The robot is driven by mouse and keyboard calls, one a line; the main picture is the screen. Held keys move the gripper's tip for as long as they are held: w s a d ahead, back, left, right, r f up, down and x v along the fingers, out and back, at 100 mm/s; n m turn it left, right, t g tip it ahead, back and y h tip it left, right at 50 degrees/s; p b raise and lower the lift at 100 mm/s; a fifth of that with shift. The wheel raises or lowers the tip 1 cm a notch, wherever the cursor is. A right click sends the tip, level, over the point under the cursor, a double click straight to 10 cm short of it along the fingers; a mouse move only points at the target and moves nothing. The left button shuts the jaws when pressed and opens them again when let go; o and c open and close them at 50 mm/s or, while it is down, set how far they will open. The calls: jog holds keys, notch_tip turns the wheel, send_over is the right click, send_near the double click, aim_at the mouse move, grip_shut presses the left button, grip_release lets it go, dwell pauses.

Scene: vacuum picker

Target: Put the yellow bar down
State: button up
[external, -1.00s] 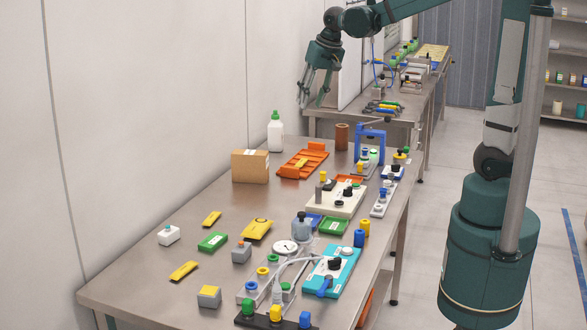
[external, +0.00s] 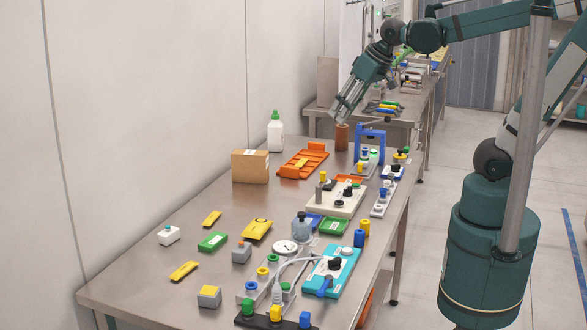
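Several yellow pieces lie on the steel table (external: 150,286), and I cannot tell which one is the yellow bar. One slim yellow piece (external: 184,271) is at the front left, and another (external: 212,218) lies further back. A larger yellow piece (external: 257,229) lies to their right.
A brown cylinder (external: 342,137) stands below my gripper, with a blue frame (external: 370,146) to its right. A white bottle (external: 275,132) and a cardboard box (external: 250,167) stand at the back left. Devices crowd the right side. The front left has bare table.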

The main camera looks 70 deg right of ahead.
jog(key=s+a+f+n+t, duration=0.1)
jog(key=s+a+f+n, duration=0.2)
jog(key=s, duration=0.4)
jog(key=shift+s+a+y, duration=0.15)
jog(key=shift+a+y, duration=0.15)
jog(key=shift+a, duration=0.4)
